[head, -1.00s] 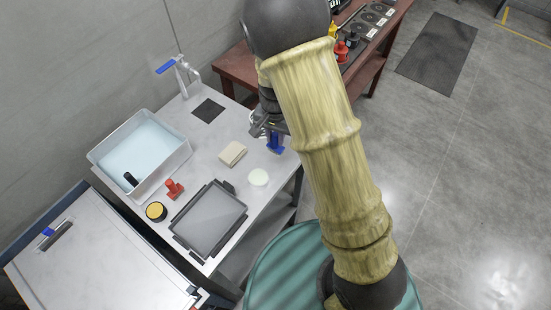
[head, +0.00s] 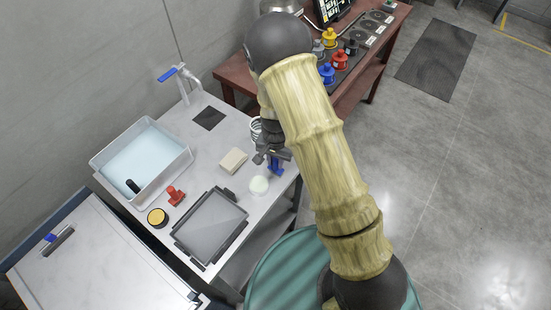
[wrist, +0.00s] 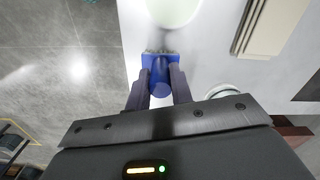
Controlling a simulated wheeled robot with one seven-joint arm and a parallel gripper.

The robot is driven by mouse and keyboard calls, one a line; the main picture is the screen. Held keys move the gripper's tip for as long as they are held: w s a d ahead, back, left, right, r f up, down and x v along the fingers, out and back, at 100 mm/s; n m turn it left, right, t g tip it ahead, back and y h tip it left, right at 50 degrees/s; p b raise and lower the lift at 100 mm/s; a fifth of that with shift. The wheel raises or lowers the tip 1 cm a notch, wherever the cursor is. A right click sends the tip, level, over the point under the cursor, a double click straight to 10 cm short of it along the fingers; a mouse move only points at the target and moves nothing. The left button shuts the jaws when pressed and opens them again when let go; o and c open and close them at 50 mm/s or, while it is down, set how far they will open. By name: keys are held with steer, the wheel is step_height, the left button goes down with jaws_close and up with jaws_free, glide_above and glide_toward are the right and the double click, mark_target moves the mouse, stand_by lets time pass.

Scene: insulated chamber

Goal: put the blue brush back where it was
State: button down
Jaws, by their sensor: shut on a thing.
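The blue brush (head: 276,168) is held in my gripper (head: 267,156), near the right edge of the white table, just beside a pale green round dish (head: 259,185). In the wrist view the blue brush (wrist: 160,78) sits between the two dark fingers of my gripper (wrist: 158,88), and the dish (wrist: 173,10) lies just beyond it. My gripper is shut on the brush. I cannot tell whether the brush touches the tabletop. Part of the brush is hidden by the fingers.
A beige block (head: 233,160) and white coil (head: 255,128) are close by. A framed tray (head: 210,228), red-handled tool (head: 175,196), yellow-topped tin (head: 157,217), water basin (head: 150,150) and dark square (head: 209,118) are further left. A red-brown bench (head: 235,82) holds coloured knobbed items behind.

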steer(key=shift+f, duration=0.15)
steer(key=c, duration=1.2)
jaws_free()
steer(key=shift+c, duration=0.2)
step_height(320, 180, up, 12)
steer(key=b, duration=0.1)
steer(key=shift+w+a, duration=0.1)
steer(key=shift+s+r, duration=0.2)
